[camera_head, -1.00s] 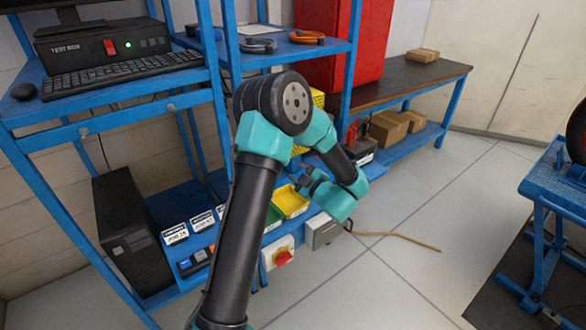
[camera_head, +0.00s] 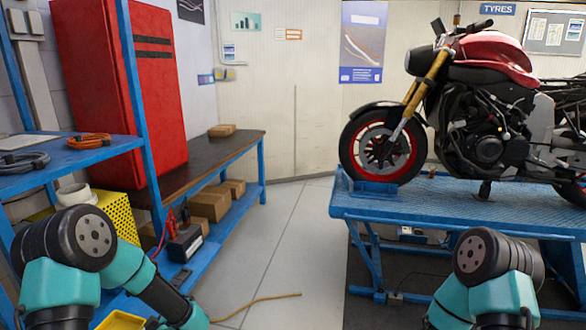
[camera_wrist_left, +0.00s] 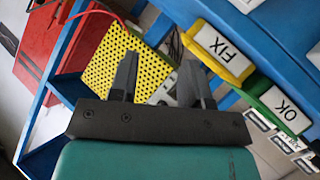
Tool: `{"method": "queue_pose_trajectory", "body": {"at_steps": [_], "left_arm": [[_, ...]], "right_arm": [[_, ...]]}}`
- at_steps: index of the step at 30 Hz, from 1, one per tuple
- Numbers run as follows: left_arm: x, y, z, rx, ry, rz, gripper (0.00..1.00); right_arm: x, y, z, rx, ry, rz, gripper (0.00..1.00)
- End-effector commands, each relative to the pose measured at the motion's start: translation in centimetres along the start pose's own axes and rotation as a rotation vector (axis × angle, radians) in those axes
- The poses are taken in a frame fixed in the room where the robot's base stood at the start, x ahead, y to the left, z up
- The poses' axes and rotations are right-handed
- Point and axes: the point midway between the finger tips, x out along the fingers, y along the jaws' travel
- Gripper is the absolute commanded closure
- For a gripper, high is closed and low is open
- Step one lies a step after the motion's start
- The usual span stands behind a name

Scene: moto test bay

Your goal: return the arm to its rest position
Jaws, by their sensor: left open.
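My left arm enters the head view at the lower left, in front of the blue shelving, with its end cut off by the bottom edge. The left wrist view shows my left gripper (camera_wrist_left: 158,85) with its two dark fingers apart and nothing between them. Beyond the fingers are a yellow perforated panel (camera_wrist_left: 112,58) and a yellow bin labelled FIX (camera_wrist_left: 219,46). A green bin labelled OK (camera_wrist_left: 283,110) is to the right. My right arm shows at the lower right of the head view, before the blue lift table; its gripper is out of frame.
The blue shelf (camera_head: 70,160) and red cabinet (camera_head: 120,90) stand at left, beside a dark-topped bench (camera_head: 205,160). A motorcycle (camera_head: 480,120) stands on the blue lift table (camera_head: 450,205). Clear floor (camera_head: 290,240) lies between them; a thin tan cable (camera_head: 258,302) lies on it.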

Motion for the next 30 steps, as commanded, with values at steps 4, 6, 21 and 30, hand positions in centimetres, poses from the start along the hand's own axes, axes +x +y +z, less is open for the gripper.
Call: {"method": "queue_pose_trajectory", "body": {"at_steps": [4, 6, 21, 30], "left_arm": [[-2.1, -2.2, 7.9, 0.189, -0.346, 0.08, 0.56], [-3.9, -3.6, 11.3, 0.281, -0.511, 0.116, 0.56], [-18.6, -14.2, 22.2, 0.772, -1.358, 0.285, 0.56], [-18.7, -14.3, 22.2, 0.776, -1.366, 0.286, 0.56]], "right_arm": [[0.0, 0.0, 0.0, 0.0, 0.0, 0.0, 0.57], [0.0, 0.0, 0.0, 0.0, 0.0, 0.0, 0.57], [0.0, 0.0, 0.0, 0.0, 0.0, 0.0, 0.57], [0.0, 0.0, 0.0, 0.0, 0.0, 0.0, 0.57]]}}
